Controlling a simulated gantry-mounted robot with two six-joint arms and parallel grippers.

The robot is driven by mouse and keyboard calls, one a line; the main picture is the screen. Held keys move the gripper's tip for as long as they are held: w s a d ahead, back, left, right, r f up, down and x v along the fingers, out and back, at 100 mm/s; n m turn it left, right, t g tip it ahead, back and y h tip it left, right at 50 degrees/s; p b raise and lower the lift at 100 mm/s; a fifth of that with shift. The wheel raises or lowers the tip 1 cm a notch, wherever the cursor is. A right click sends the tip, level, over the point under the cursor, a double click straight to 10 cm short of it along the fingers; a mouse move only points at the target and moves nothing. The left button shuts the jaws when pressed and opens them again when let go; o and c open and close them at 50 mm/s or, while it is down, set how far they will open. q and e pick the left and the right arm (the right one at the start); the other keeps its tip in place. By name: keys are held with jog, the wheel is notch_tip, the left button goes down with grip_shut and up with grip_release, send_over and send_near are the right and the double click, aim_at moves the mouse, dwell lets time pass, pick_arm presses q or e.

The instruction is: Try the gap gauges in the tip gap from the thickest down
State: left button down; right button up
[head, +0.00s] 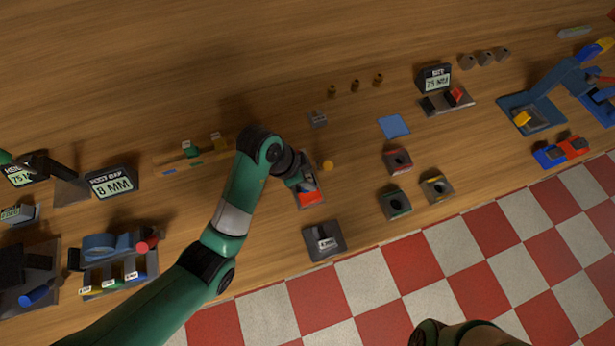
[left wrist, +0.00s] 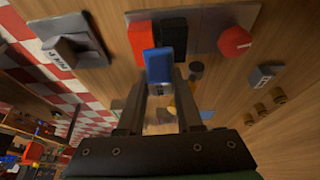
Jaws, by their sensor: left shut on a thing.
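A row of tabs with pale labels and coloured ends (head: 116,286), perhaps the gap gauges, stands at left beside a blue curved body (head: 104,246). The tip gap cannot be made out. My right gripper is out of view.
A sign reading 8 MM (head: 112,184) stands behind the blue body. A grey block with a labelled piece (head: 324,240) sits near the front edge. Several dark square holders (head: 395,203) stand right of the arm. A blue mat (head: 394,126) lies flat, with bare wood around it.

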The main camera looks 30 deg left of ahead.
pick_arm(q)
jog(key=shift+f+b, duration=0.9)
jog(key=shift+r, duration=0.1)
dwell(0.8)
notch_tip(320, 180, up, 7)
jog(key=p, duration=0.7)
dwell(0.3)
